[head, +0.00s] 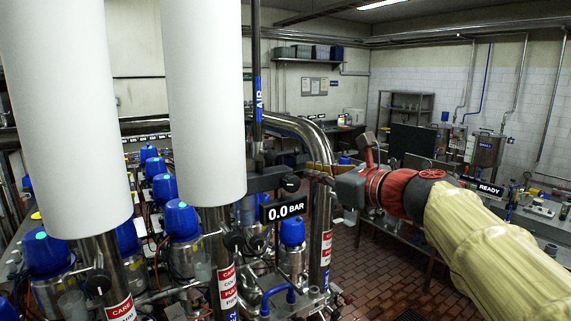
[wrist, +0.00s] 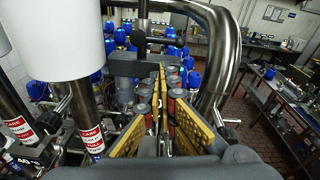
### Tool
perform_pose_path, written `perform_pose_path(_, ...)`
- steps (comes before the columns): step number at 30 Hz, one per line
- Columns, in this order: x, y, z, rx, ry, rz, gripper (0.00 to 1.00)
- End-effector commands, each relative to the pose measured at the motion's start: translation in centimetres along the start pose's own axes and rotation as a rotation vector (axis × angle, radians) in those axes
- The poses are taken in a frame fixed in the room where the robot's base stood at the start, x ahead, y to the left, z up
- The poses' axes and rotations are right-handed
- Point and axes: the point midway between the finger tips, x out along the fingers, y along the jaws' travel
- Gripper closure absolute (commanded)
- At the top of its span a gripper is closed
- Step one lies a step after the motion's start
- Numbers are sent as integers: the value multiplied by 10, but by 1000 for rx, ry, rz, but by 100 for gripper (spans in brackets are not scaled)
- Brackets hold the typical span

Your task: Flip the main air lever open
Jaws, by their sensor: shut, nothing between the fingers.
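A vertical pipe with a blue AIR label (head: 258,95) runs down to a dark valve assembly (head: 262,178) in the middle of the head view. A round black knob (head: 291,184) shows at the assembly's right side; I take it for part of the main air lever, but its angle is hard to tell. A display (head: 283,208) below reads 0.0 BAR. My gripper (head: 312,169) reaches in from the right, its tips close to the assembly; contact cannot be told. In the wrist view, its yellow-padded fingers (wrist: 159,75) meet at the tips, empty, with the dark assembly (wrist: 138,68) just left.
Two large white cylinders (head: 205,100) stand left of the valve. A thick bent steel pipe (wrist: 222,45) passes close to my gripper's right. Several blue-capped valves (head: 181,219) fill the lower left. Tiled floor (head: 385,265) is open below my arm.

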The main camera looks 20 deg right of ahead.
Motion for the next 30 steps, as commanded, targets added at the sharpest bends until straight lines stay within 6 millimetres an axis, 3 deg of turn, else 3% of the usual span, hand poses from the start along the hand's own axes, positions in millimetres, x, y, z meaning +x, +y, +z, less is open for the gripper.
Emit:
perform_pose_path(6,0,-2,0,137,-3,-7,100)
perform_pose_path(20,4,-1,0,150,-1,-5,100)
perform_pose_path(30,56,-1,0,149,0,-3,100)
